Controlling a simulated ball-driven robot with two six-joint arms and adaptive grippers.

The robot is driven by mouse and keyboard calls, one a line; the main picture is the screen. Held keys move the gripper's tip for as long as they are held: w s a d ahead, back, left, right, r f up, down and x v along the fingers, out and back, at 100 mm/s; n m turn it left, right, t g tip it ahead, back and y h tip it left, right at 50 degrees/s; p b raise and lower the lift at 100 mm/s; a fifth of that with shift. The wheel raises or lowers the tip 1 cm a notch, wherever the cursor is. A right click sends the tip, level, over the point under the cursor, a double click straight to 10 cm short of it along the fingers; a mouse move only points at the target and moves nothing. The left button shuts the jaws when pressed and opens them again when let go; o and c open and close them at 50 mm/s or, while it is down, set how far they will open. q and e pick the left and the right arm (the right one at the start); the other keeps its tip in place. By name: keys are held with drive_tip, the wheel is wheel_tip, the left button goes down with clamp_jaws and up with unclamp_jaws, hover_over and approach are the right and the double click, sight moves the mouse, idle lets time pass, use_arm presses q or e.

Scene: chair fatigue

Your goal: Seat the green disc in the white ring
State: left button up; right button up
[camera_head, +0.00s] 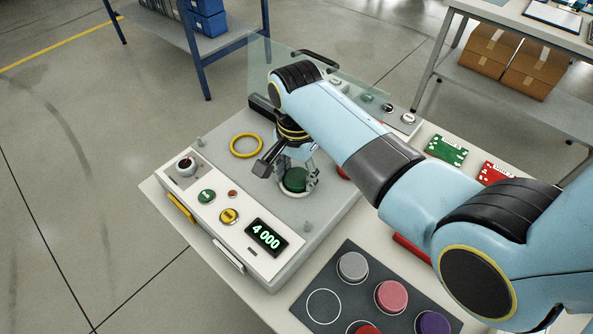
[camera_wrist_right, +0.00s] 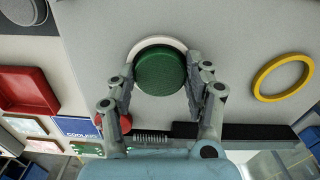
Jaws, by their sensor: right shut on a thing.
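The green disc (camera_head: 295,179) is between the fingers of my right gripper (camera_head: 296,184), over the top plate of the grey machine. My right gripper is shut on the disc; it also shows in the right wrist view (camera_wrist_right: 160,85). The disc (camera_wrist_right: 160,70) covers most of the white ring (camera_wrist_right: 158,43), whose rim shows along one side of it. In the head view the white ring (camera_head: 296,194) shows below the disc. I cannot tell whether the disc rests in the ring or is just above it. My left gripper is not in view.
A yellow ring (camera_head: 246,146) lies on the plate to the left. The machine's front panel (camera_head: 222,213) has buttons and a display reading 4 000. A dark mat (camera_head: 350,290) with coloured discs lies in front. A clear guard (camera_head: 330,72) stands behind. Green and red boards lie right.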

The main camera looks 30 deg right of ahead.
sight(296, 177)
drive_tip(key=o, duration=1.3)
wheel_tip(296, 177, up, 13)
drive_tip(key=shift+r+b, duration=0.15)
drive_tip(key=shift+b, duration=0.5)
